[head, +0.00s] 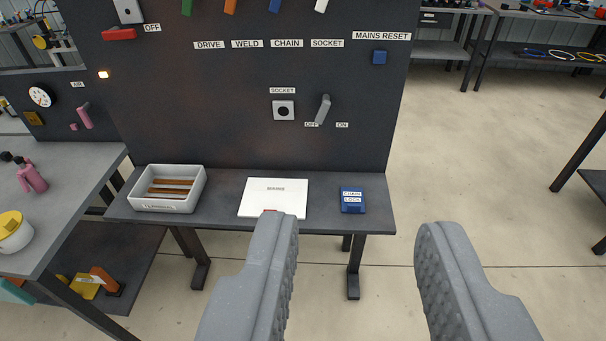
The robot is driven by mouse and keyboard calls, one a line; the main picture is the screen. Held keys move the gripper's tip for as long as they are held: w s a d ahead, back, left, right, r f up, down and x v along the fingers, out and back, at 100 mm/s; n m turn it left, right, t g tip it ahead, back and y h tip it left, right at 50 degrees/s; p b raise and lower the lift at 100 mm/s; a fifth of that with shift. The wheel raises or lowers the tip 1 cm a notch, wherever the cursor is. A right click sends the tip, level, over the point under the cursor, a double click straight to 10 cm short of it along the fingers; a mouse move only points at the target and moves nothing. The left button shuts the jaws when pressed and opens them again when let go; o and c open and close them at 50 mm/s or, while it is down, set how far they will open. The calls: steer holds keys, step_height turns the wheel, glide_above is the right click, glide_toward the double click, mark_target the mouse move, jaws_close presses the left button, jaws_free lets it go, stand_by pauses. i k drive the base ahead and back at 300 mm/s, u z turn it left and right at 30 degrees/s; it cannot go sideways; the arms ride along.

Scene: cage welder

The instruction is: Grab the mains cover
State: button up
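The mains cover is a flat white plate (273,198) with small "MAINS" lettering, lying on the narrow dark shelf below the panel. A small red part shows at its front edge, partly hidden by my left finger. My gripper (355,225) is open and empty. Its two grey fingers are wide apart in the foreground; the left fingertip overlaps the plate's front edge in the picture, and the right one is over the floor, right of the shelf. I see no contact with the plate.
A light grey bin (168,205) with brown bars stands left of the plate. A blue "CHAIN LOCK" block (352,208) lies to its right. The upright dark panel (225,100) with switches and labels rises behind the shelf (225,190). A workbench (75,185) stands at left.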

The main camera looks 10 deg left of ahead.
mark_target(288, 196)
steer(key=z, duration=0.2)
steer(key=i, duration=1.3)
steer(key=z, duration=0.2)
